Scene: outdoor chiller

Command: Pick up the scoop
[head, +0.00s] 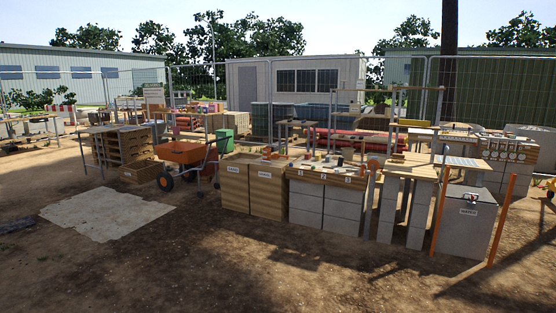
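I cannot make out a scoop for sure in the head view. Several small items, too small to tell apart, lie on a workbench (320,176) of grey blocks with a wooden front edge. A grey box with a label (466,222) stands at the right, with a small dark and red item (470,198) on its top that I cannot identify. Neither of my grippers is in view.
An orange wheelbarrow (182,153) stands left of two labelled wooden cabinets (268,190). Orange posts (502,220) flank the grey box. A pale flat sheet (105,213) lies on the dirt at left. The foreground dirt (250,270) is clear.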

